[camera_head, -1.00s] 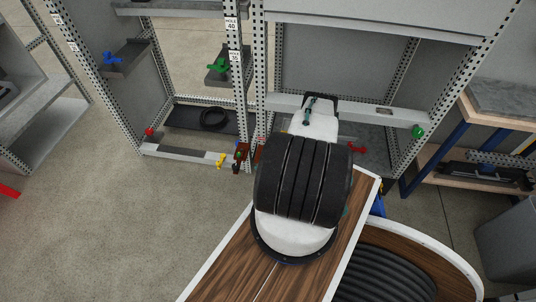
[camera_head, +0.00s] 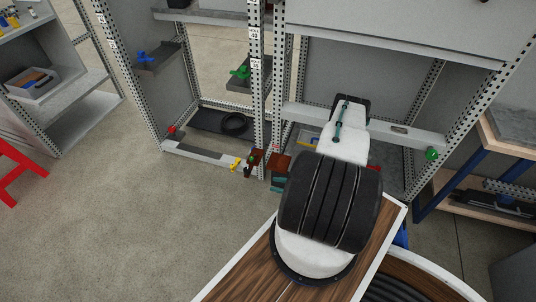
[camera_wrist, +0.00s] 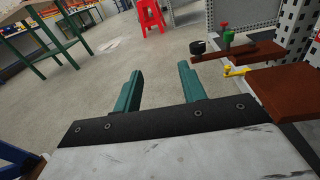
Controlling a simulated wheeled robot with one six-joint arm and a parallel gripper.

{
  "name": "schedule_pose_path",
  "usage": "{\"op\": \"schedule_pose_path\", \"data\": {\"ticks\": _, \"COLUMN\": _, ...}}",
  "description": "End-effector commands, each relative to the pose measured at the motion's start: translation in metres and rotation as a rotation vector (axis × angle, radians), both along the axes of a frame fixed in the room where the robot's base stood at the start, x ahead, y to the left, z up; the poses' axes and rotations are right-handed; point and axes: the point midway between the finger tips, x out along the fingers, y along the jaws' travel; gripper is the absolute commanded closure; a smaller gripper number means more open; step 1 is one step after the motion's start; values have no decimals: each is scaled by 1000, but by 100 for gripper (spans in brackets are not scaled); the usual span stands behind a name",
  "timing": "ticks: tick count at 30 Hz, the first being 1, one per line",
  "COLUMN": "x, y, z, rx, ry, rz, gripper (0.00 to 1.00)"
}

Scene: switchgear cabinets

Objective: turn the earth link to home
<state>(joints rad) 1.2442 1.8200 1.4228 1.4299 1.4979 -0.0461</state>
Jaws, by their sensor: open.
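My gripper (camera_wrist: 160,88) is open in the wrist view, with two teal fingers apart and nothing between them. In the head view its teal fingers (camera_head: 277,182) show just past my arm, low in front of the cabinet. To the right of the fingers in the wrist view is a brown bar with a black knob (camera_wrist: 198,46), a red knob (camera_wrist: 224,27) and green below it. A yellow handle (camera_wrist: 236,71) sits close under it; it also shows in the head view (camera_head: 235,163). I cannot tell which part is the earth link.
Brown plates (camera_wrist: 290,90) stick out at the right of the wrist view. Blue (camera_head: 145,57), green (camera_head: 240,72) and red (camera_head: 172,130) handles are on the cabinet frames. A red stool (camera_wrist: 150,15) stands on the floor. Open floor lies left of the cabinet.

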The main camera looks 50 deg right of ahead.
Motion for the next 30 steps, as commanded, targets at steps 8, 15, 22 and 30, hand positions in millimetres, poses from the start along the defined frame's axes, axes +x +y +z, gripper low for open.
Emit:
{"op": "schedule_pose_path", "data": {"ticks": 8, "x": 9, "y": 7, "z": 56, "rx": -50, "ry": 6, "rz": 208, "gripper": 59}}
{"op": "schedule_pose_path", "data": {"ticks": 15, "x": 17, "y": 13, "z": 104, "rx": -106, "ry": 7, "rz": 367, "gripper": 59}}
{"op": "schedule_pose_path", "data": {"ticks": 22, "x": 24, "y": 19, "z": 149, "rx": -166, "ry": 5, "rz": 512, "gripper": 59}}
{"op": "schedule_pose_path", "data": {"ticks": 30, "x": 30, "y": 29, "z": 195, "rx": -235, "ry": 3, "rz": 659, "gripper": 59}}
